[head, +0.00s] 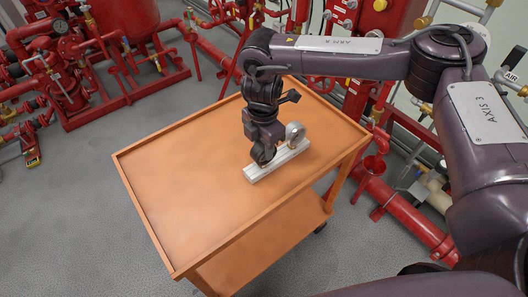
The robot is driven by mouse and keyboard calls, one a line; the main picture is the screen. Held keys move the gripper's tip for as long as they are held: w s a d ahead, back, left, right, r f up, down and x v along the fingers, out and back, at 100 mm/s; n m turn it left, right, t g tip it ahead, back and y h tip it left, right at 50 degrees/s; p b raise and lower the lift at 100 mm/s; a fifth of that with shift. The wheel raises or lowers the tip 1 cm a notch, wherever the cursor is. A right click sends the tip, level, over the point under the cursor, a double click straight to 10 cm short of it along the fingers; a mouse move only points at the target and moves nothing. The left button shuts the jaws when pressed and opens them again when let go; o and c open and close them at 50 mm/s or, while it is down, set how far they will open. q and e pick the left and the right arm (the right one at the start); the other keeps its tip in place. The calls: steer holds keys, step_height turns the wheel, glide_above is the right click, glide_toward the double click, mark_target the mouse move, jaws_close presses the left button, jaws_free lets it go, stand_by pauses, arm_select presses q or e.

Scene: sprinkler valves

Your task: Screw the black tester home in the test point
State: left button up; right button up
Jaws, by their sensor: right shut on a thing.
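A pale grey block (278,165) lies on the orange cart, right of its middle. A light grey round piece (294,134) stands upright on the block's far right part. My right gripper (263,147) reaches down over the block's left part and is shut on a dark rounded thing (263,155), which looks like the black tester. It is hard to tell the tester apart from the dark fingers. The test point is not seen clearly; the gripper and tester cover that part of the block. My left gripper is not in view.
The orange cart (180,190) has a raised rim and a lower shelf (265,240); its left and front top is bare. Red pipework and a red tank (125,20) stand behind at left. More red pipes (400,212) run along the right.

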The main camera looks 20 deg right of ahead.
steer(key=shift+r+p, duration=1.8)
steer(key=shift+r, duration=0.25)
